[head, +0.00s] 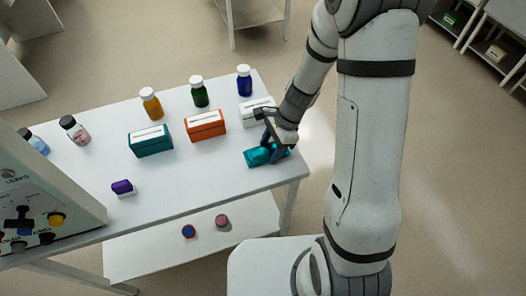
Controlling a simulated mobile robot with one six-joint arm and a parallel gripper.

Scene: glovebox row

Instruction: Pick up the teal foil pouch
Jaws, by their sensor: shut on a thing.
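The teal foil pouch (257,156) lies at the right end of the white table, near its front right corner. My gripper (272,151) comes down on it from the upper right and is shut on the pouch, with dark fingers around its middle. Part of the pouch is hidden behind the fingers. I cannot tell whether the pouch touches the table or is slightly raised.
A white box (257,111) stands just behind my gripper. A purple-topped item (123,188) is near the front edge. The table's middle front (200,185) is clear.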

